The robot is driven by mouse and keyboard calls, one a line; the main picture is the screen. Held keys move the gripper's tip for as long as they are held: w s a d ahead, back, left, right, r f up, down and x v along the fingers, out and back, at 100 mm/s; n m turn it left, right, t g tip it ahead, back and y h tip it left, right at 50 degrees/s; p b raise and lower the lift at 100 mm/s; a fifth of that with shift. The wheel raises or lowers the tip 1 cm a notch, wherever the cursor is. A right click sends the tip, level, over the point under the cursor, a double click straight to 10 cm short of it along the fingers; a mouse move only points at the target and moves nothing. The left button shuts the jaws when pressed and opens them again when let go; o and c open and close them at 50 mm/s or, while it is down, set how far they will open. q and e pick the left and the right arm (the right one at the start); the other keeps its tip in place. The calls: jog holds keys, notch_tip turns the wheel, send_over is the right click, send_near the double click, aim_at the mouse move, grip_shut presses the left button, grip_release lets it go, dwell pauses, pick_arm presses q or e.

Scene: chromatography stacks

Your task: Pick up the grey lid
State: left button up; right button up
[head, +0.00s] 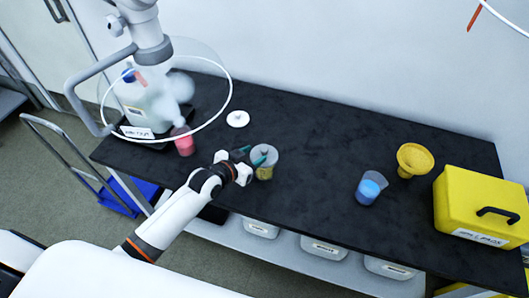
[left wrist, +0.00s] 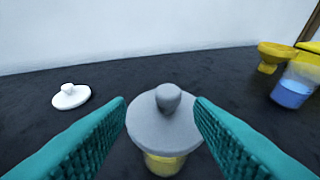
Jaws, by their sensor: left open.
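The grey lid (head: 264,154) sits on top of a jar (head: 264,173) with yellow on its side, on the black bench. In the left wrist view the grey lid (left wrist: 164,128) has a round knob and lies centred ahead, with yellow of the jar (left wrist: 165,164) below it. My left gripper (head: 252,157) is beside the lid in the head view. Its teal fingers are open, and the left wrist view shows one on each side of the knob, with nothing gripped. Whether they touch the lid is unclear. My right gripper is not in view.
A white lid (head: 238,118) lies flat behind the jar. A red-liquid cup (head: 183,142) and large bottle (head: 153,97) stand left. A blue-liquid beaker (head: 369,188), yellow funnel (head: 414,160) and yellow case (head: 482,207) stand right. The bench between jar and beaker is clear.

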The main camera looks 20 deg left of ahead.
aim_at(262, 151)
pick_arm(q)
jog(key=x, duration=0.3)
jog(key=p+x, duration=0.1)
jog(key=shift+w+d+r, duration=0.1)
jog(key=shift+d+r, duration=0.15)
jog(key=shift+d, duration=0.2)
jog(key=shift+w+d+f, duration=0.1)
jog(key=shift+w+f, duration=0.1)
jog(key=shift+w, duration=0.2)
jog(key=shift+s, duration=0.1)
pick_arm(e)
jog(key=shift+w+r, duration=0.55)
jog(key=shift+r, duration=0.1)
